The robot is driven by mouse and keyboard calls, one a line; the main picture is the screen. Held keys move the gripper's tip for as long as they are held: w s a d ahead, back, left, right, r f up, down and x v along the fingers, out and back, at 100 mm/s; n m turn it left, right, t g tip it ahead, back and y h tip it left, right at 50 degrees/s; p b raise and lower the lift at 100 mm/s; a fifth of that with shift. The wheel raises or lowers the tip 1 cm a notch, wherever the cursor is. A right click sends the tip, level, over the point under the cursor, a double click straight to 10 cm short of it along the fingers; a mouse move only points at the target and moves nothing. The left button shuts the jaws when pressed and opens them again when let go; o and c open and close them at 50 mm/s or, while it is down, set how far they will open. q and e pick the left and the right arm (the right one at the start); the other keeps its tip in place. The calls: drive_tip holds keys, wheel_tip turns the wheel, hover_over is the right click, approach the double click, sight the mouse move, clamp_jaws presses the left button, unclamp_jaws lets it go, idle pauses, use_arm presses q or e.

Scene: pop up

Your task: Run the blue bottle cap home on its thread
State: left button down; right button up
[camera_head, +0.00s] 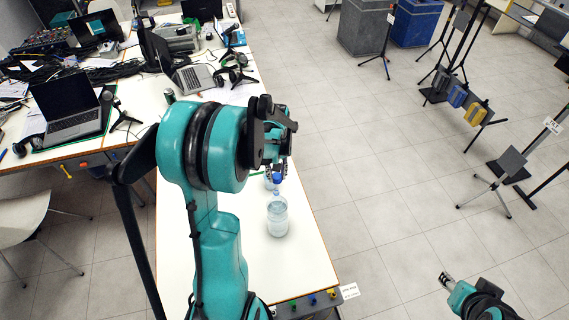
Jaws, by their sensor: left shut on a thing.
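A clear plastic bottle (278,219) stands upright on the white table, with pale liquid inside. My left gripper (277,173) is over the bottle, fingers pointing down, shut on the blue cap. The gripper and wrist partly hide the cap. A pale bluish shape shows just behind the neck, too small to make out. My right gripper (447,281) is far off to the lower right, over the floor; its finger gap is unclear.
The white table (309,252) is clear to the right of the bottle. Laptops (69,106), headsets and cables crowd the tables at the upper left. A white label (349,291) sits at the table's front right corner. Stands with small boxes are on the floor at right.

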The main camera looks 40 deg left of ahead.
sight(276, 178)
use_arm(q)
drive_tip(key=shift+s+r, duration=0.2)
drive_tip(key=shift+s, duration=0.35)
drive_tip(key=shift+w+f, duration=0.15)
drive_tip(key=shift+w, duration=0.1)
drive_tip(key=shift+f+b, duration=0.3)
drive_tip(key=shift+b, duration=0.2)
drive_tip(key=shift+s+f+b, duration=0.1)
drive_tip(key=shift+f+b, duration=0.55)
wheel_tip(276, 178, down, 3)
drive_tip(key=shift+r+b, duration=0.15)
drive_tip(key=shift+b, duration=1.05)
drive_tip(key=shift+r, duration=0.2)
use_arm(e)
drive_tip(key=f, duration=0.4)
drive_tip(key=shift+s+f, duration=0.15)
drive_tip(key=shift+s, duration=0.25)
drive_tip(key=shift+f, duration=0.25)
use_arm(q)
drive_tip(key=shift+f, duration=0.15)
use_arm(e)
drive_tip(key=shift+f, duration=0.1)
